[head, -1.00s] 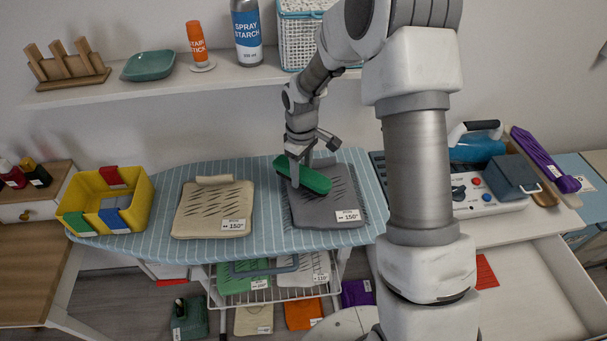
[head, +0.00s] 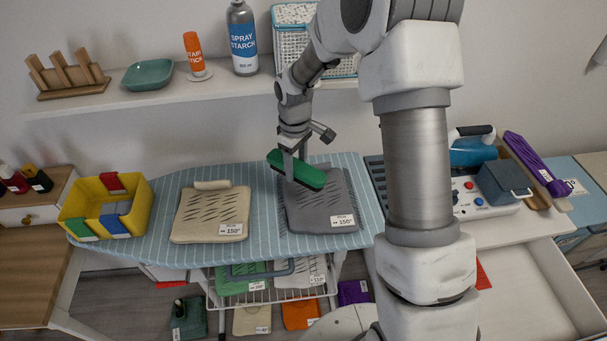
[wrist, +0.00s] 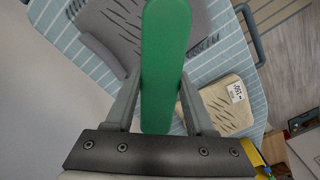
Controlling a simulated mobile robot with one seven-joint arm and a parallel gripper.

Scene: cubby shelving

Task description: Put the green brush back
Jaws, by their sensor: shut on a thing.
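The green brush (head: 296,170) is a long, rounded green block. My gripper (head: 290,164) is shut on it and holds it above the grey folded cloth (head: 322,208) on the ironing board (head: 262,248).
A beige folded cloth (head: 210,214) lies left on the board. A yellow bin (head: 148,207) with coloured dividers stands at the board's left end. The wall shelf (head: 165,100) holds a wooden rack (head: 68,76), a teal dish (head: 147,75), an orange stick (head: 195,55) and a spray can (head: 242,40).

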